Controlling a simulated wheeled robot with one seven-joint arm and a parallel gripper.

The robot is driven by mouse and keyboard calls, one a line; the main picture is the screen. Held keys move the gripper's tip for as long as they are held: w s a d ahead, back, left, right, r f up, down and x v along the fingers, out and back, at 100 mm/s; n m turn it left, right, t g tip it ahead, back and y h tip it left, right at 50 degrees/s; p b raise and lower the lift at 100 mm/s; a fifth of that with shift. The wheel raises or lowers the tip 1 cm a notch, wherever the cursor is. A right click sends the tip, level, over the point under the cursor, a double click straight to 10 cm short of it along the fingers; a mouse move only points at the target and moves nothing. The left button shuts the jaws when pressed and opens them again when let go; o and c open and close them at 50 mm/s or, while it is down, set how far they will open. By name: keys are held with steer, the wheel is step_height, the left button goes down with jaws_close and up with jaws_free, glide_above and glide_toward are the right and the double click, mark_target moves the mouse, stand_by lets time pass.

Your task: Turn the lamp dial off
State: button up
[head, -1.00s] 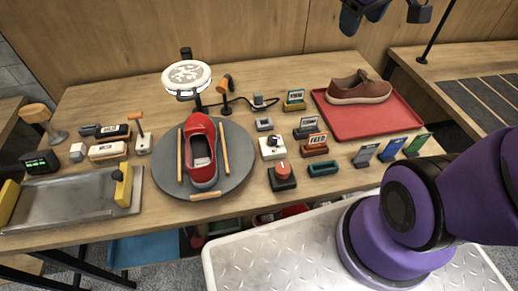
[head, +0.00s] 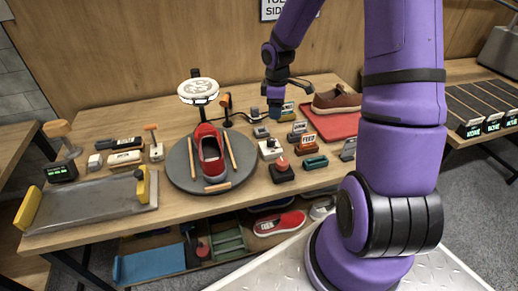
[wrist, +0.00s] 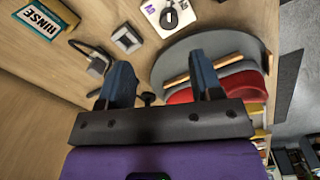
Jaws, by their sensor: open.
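The lamp (head: 198,91) has a round, bright white head on a dark post behind the turntable. A white box with a black dial (head: 269,149) sits right of the turntable; it also shows at the top of the wrist view (wrist: 171,14). I take it for the lamp dial; its setting is too small to read. My gripper (head: 274,108) is above the back of the table, behind the dial box and apart from it. In the wrist view its blue fingers (wrist: 160,78) are spread, with nothing held between them.
A red shoe (head: 211,158) lies on the grey turntable (head: 183,173). A red-topped button box (head: 282,170) and a FEED sign block (head: 306,144) stand near the dial. A small grey block (wrist: 126,39) and a RINSE sign (wrist: 39,22) are near my fingers.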

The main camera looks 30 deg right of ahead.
mark_target(271, 140)
steer(key=shift+n, duration=0.4)
steer(key=f, duration=0.4)
steer(key=a+f, duration=0.1)
steer(key=f, duration=0.8)
steer(key=shift+a+f, duration=0.2)
steer(key=shift+c, duration=0.3)
steer(key=c, duration=0.9)
steer(key=shift+o, duration=0.2)
steer(key=shift+m, duration=0.4)
steer(key=m, duration=1.1)
